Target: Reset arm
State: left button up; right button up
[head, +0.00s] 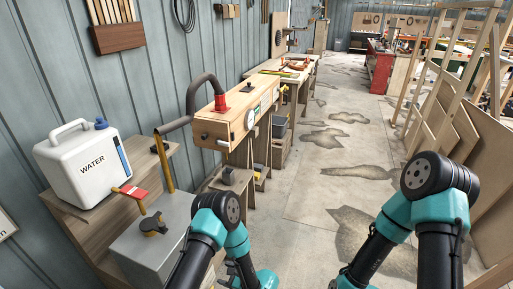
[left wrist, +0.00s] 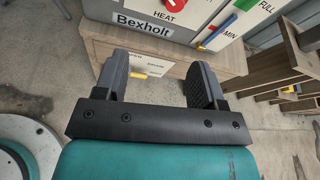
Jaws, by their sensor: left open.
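My left gripper (left wrist: 160,65) shows in the left wrist view, with its two dark fingers spread apart and nothing between them. Beyond the fingers is the front of a wooden bench (left wrist: 170,72) with a white label. I cannot tell how far the fingertips are from it. In the head view both of my arms are bent, with their elbows near the bottom of the picture. My right gripper is out of the picture.
A white water jug (head: 82,160) stands on a wooden bench at left, near a grey box (head: 160,235). A wooden box (head: 232,122) has a curved dark pipe. A light grey unit (left wrist: 155,18) marked Bexholt is ahead. Floor (head: 310,190) between benches and leaning boards (head: 470,150) is open.

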pick_arm(q)
jog(key=s+a+f+n+g+h, duration=0.1)
jog(key=s+a+n+g+h, duration=0.25)
jog(key=s+a+g, duration=0.4)
jog(key=s+d+r+n+g+h, duration=0.1)
jog(key=s+d+n+g+h, duration=0.1)
jog(key=s+n+h, duration=0.35)
jog(key=s+d+r+n+g+h, duration=0.1)
jog(key=s+r+n+g+h, duration=0.15)
jog(key=s+n+h, duration=0.35)
jog(key=a+r+n+t, duration=0.1)
jog(key=n+t, duration=0.1)
jog(key=w+a+r+n+t+h, duration=0.1)
jog(key=n+t, duration=0.1)
jog(key=t, duration=0.1)
jog(key=a+r+n+t+h, duration=0.1)
jog(key=r+n+t, duration=0.1)
jog(key=n, duration=0.1)
jog(key=shift+w+r, duration=0.1)
jog(key=shift+w, duration=0.15)
jog(key=shift+a, duration=0.1)
